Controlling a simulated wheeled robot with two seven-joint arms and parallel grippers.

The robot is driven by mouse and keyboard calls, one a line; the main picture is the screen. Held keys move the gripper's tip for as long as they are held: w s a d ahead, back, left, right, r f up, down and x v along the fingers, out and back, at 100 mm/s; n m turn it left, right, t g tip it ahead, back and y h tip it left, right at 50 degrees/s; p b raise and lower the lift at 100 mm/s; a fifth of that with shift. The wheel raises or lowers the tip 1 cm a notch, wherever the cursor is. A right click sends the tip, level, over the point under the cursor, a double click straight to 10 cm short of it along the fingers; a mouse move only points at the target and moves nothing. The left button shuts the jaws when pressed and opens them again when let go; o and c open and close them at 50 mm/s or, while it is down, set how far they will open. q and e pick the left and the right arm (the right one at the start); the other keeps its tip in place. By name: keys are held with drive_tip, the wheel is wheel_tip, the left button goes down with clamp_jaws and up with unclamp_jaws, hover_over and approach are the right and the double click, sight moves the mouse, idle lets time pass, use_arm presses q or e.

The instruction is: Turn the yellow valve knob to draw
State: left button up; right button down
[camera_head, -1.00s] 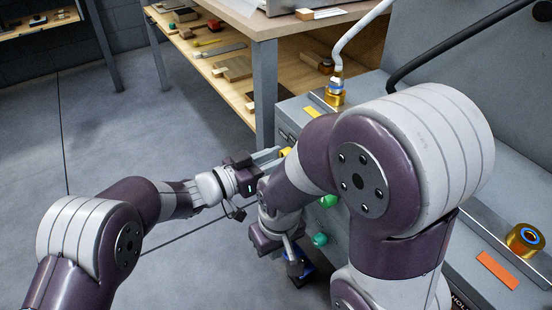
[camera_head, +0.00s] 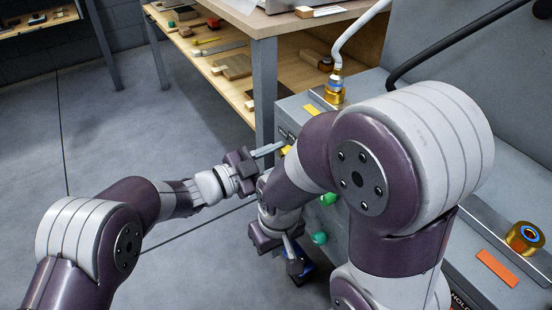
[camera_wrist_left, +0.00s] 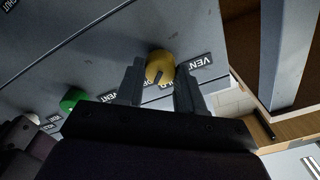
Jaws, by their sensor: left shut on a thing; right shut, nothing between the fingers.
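The yellow valve knob (camera_head: 287,151) sits on the side of the grey cabinet, partly hidden by my right arm in the head view. In the left wrist view, the yellow knob (camera_wrist_left: 160,64) has a dark slot and lies between my left fingers. My left gripper (camera_head: 275,149) is shut on it; the fingers also show in the left wrist view (camera_wrist_left: 159,82). A VENT label (camera_wrist_left: 201,62) is right of the knob; the label on its left is partly covered by a finger. My right gripper (camera_head: 297,268) is shut and empty, low beside the cabinet.
A workbench (camera_head: 262,75) with a shelf of tools stands behind. A brass fitting with a pale hose (camera_head: 335,90) is on the cabinet top. The floor at left is clear.

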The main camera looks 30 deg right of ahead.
use_arm(q)
drive_tip(key=shift+f+m+b, duration=0.15)
drive_tip(key=shift+m+b, duration=0.25)
drive_tip(key=shift+m, duration=0.8)
drive_tip(key=o, duration=1)
drive_tip(key=shift+o, duration=0.2)
drive_tip(key=shift+a, duration=0.15)
drive_tip(key=s+a+p, duration=0.1)
drive_tip(key=a+p, duration=0.3)
drive_tip(key=a, duration=0.8)
drive_tip(key=shift+a+p, duration=0.25)
drive_tip(key=shift+p, duration=0.05)
